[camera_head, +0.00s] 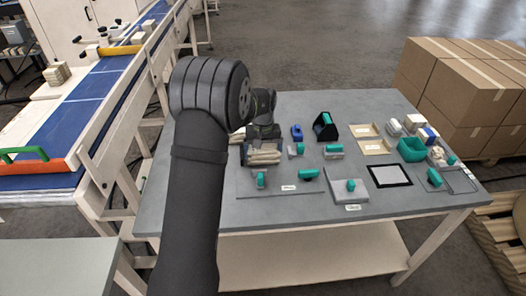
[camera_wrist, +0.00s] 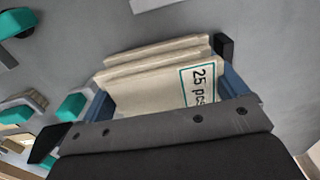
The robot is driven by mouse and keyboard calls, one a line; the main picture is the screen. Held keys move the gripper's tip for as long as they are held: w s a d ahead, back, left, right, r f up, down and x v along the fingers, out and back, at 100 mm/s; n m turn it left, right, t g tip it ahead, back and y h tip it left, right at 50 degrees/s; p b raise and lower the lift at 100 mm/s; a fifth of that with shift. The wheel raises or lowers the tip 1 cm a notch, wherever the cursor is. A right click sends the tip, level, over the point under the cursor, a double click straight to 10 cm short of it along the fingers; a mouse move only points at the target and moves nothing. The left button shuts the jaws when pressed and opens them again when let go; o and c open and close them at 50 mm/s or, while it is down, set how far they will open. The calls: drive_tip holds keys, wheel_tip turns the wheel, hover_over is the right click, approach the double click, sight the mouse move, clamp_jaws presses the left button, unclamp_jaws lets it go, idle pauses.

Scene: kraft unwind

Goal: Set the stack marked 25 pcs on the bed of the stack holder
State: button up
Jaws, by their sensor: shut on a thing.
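The beige stack marked 25 pcs (camera_wrist: 150,90) sits between my gripper's blue-sided jaws in the wrist view, its label facing the camera. My gripper (camera_head: 262,141) is shut on it at the left part of the grey table. Beige layers (camera_head: 263,157) show just below the gripper in the head view; I cannot tell whether the held stack touches the table. A black angled stand with a teal piece (camera_head: 325,127) is to the right of the gripper; I cannot tell whether it is the stack holder. My arm hides part of the table's left side.
Small grey and teal fixtures (camera_head: 334,151) stand around the table (camera_head: 285,225). A teal bin (camera_head: 418,149), tan trays (camera_head: 373,147) and a black-framed white panel (camera_head: 390,175) lie to the right. A blue conveyor (camera_head: 85,95) is on the left. The table's front strip is mostly clear.

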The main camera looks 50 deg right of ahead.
drive_tip(key=shift+f, duration=0.5)
idle(0.3)
drive_tip(key=o, duration=0.7)
drive_tip(key=shift+o, duration=0.2)
drive_tip(key=shift+r, duration=4)
